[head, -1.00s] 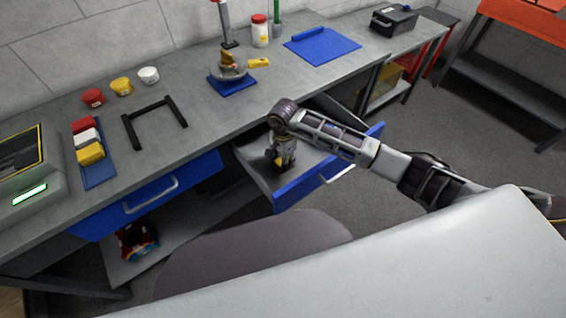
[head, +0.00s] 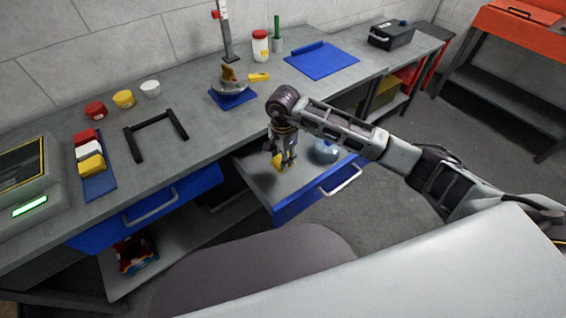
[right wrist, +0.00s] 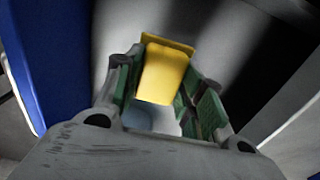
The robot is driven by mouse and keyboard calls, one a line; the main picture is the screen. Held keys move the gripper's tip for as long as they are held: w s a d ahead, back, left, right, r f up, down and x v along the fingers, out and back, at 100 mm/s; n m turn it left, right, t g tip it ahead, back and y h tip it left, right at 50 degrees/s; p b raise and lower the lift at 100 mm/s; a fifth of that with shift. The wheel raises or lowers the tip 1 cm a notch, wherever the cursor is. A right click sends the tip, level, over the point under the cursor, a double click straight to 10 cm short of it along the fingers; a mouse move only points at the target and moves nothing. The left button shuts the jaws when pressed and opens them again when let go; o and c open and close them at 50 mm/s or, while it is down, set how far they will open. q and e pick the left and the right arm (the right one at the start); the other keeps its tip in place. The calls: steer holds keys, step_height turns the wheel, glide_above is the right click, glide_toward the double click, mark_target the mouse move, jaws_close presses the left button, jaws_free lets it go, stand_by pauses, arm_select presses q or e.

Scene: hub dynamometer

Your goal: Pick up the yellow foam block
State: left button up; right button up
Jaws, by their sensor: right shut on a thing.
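The yellow foam block (head: 278,160) is at my right gripper (head: 284,163) in the head view, inside or just above the open drawer (head: 254,176). In the right wrist view the block (right wrist: 163,74) sits between the green-padded fingers of the gripper (right wrist: 165,85), which are shut on it. The fingers and hand hide part of the block in the head view. I cannot tell whether its underside is clear of the drawer floor. My left gripper is not in view.
A bluish round object (head: 326,150) lies in the drawer, right of the gripper. The drawer's blue front (head: 310,196) has a handle. On the bench are a blue tray of blocks (head: 99,186), a black frame (head: 155,133) and several jars.

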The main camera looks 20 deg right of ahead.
steer(key=shift+r, duration=0.45)
steer(key=o, duration=0.4)
steer(key=shift+c, duration=1.5)
steer(key=shift+s, duration=0.1)
